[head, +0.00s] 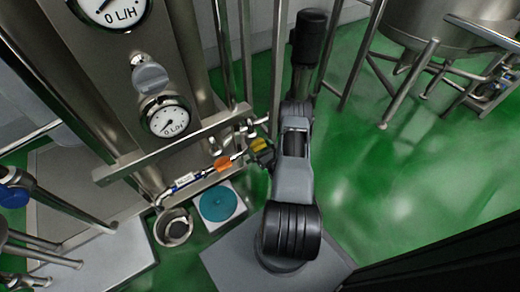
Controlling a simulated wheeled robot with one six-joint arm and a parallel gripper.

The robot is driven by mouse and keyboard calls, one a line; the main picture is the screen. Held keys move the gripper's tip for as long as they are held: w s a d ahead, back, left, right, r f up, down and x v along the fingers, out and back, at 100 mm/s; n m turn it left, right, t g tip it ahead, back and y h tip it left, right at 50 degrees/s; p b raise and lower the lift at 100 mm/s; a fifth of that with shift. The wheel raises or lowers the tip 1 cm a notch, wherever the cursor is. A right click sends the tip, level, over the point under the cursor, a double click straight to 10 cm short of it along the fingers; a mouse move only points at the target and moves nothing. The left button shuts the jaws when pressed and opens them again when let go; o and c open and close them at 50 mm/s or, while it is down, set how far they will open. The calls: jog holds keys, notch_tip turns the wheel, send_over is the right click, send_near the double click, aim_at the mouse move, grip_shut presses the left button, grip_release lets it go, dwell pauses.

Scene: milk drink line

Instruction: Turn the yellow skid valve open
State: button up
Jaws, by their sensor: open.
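The yellow skid valve handle (259,144) shows as a small yellow piece on the pipe of the skid, right of an orange handle (222,164). My gripper (262,156) is dark and lies right at the yellow handle, just left of my grey arm. Its jaws are open, but the fingers are small and partly hidden. I cannot tell whether they touch the handle or stand around it.
Round dials (167,119) are on the steel skid above. A teal disc (217,204) and a metal pot (173,228) stand below. A steel tank (450,30) stands at upper right; green floor there is clear.

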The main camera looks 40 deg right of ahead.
jog(key=c, duration=0.7)
jog(key=n+b, duration=0.1)
jog(key=n, duration=0.3)
jog(key=shift+n, duration=0.3)
jog(key=n, duration=0.4)
jog(key=shift+n+b, duration=0.3)
jog(key=shift+b, duration=0.05)
jog(key=n, duration=0.4)
jog(key=shift+f+b, duration=0.1)
jog(key=shift+b, duration=0.3)
jog(key=shift+n+b, duration=0.4)
jog(key=shift+n, duration=1.9)
jog(key=shift+c, duration=0.2)
